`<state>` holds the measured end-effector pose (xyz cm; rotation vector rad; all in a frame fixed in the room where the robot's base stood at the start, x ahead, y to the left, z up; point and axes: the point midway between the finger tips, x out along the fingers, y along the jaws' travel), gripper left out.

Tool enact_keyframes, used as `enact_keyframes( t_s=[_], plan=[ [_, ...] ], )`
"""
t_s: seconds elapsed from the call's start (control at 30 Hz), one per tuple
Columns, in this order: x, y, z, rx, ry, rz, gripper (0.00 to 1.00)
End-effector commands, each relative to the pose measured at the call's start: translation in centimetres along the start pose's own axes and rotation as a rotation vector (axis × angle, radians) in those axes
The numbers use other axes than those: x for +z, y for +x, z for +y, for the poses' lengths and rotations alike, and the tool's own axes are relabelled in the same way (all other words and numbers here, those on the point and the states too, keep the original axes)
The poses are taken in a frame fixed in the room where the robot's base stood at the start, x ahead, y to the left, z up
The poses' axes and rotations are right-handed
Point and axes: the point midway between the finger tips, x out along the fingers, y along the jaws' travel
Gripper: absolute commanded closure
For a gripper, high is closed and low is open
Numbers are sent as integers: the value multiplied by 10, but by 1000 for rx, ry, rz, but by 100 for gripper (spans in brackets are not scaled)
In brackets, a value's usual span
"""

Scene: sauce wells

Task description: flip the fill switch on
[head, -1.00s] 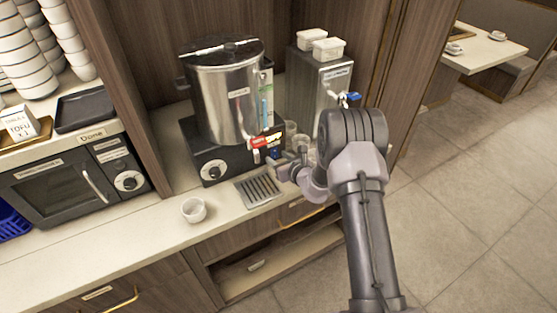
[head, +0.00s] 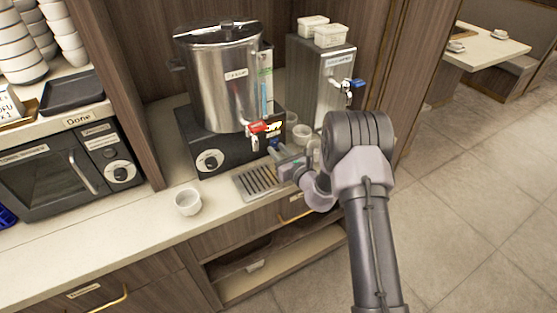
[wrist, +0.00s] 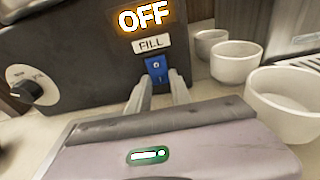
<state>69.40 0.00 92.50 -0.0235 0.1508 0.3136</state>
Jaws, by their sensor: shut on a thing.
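The fill switch (wrist: 157,68) is a small blue rocker on the black base (wrist: 75,55) of the steel urn (head: 220,80). A FILL label (wrist: 150,45) and a lit OFF sign (wrist: 143,17) sit above it. My gripper (wrist: 158,88) is at the switch, with one finger on each side of its lower part, shut on it. In the head view my gripper (head: 279,153) reaches the front of the base from the right and partly hides it.
A round knob (wrist: 33,88) is on the base at left. Several white cups (wrist: 236,62) stand close on the right. A red-handled tap (head: 257,128) is above a drip grate (head: 258,181). A white bowl (head: 188,202) sits at the counter's front.

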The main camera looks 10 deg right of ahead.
Motion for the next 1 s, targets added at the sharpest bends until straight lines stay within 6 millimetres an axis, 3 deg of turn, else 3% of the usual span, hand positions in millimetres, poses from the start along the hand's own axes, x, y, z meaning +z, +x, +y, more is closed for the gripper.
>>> enact_keyframes(
  t_s=[0.37,0.4,0.5,0.83,1.0],
  plan=[
    [-1,-1,0,0,-1,-19,100],
    [-1,-1,0,0,-1,-18,67],
    [-1,-1,0,0,-1,-19,53],
    [0,-4,0,0,0,-18,53],
    [1,-34,-1,-2,2,-17,53]
  ],
)
